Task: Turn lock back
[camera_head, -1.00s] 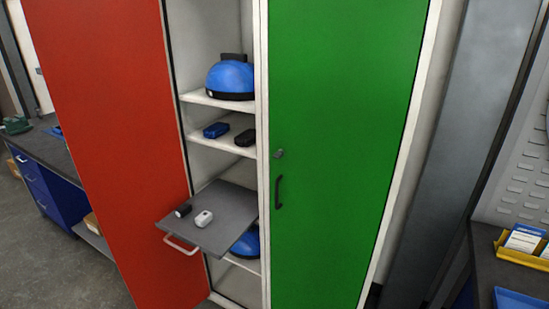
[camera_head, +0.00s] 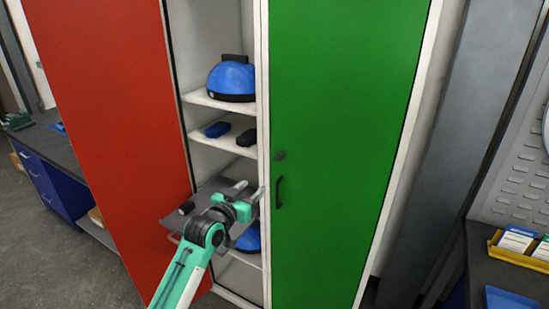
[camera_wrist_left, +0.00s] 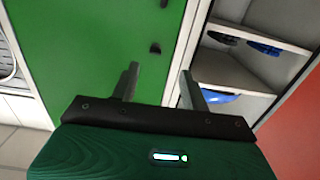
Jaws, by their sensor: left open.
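The green door (camera_head: 345,130) is shut. Its small dark lock (camera_head: 280,155) sits near the left edge, above the black handle (camera_head: 279,192). Which way the lock is turned is too small to tell. My left gripper (camera_head: 251,189) is open and empty, in front of the cabinet just left of the handle and lower than the lock. In the left wrist view, where the scene appears upside down, the lock (camera_wrist_left: 155,47) lies ahead, beyond the two fingers (camera_wrist_left: 160,70). The handle (camera_wrist_left: 164,3) is cut by the top edge there.
The red door (camera_head: 100,120) stands open at left. The shelves hold a blue helmet-like object (camera_head: 232,80) and small blue and black items. A grey pull-out tray (camera_head: 178,222) juts out beneath my left arm. A bench with a yellow bin (camera_head: 520,257) stands at right.

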